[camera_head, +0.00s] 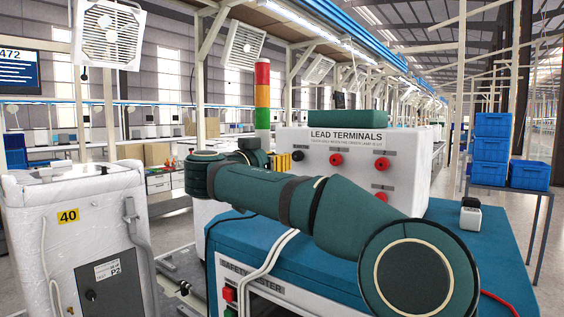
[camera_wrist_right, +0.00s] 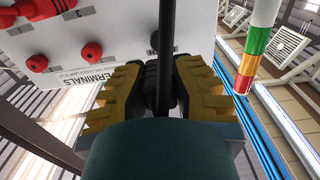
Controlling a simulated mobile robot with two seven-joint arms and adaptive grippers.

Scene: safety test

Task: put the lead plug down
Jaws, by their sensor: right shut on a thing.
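The black lead plug (camera_wrist_right: 152,85) is between the yellow-padded fingers of my right gripper (camera_wrist_right: 160,92), which is shut on it. A black lead runs from it up the right wrist view. In the head view my right gripper (camera_head: 283,162) is small and partly behind my arm, just left of the white LEAD TERMINALS box (camera_head: 310,150). The plug is hidden there. The box face has a black socket (camera_head: 297,155) and several red ones (camera_head: 336,160). The plug is apart from the red sockets (camera_wrist_right: 90,52). My left gripper is out of view.
The box stands on a blue-topped bench (camera_head: 490,245) marked SAFETY TESTER. A red, yellow and green signal tower (camera_head: 262,95) stands behind. A white wrapped appliance (camera_head: 75,235) is at left. A small black-and-white object (camera_head: 470,218) sits on the bench's right, with free room around it.

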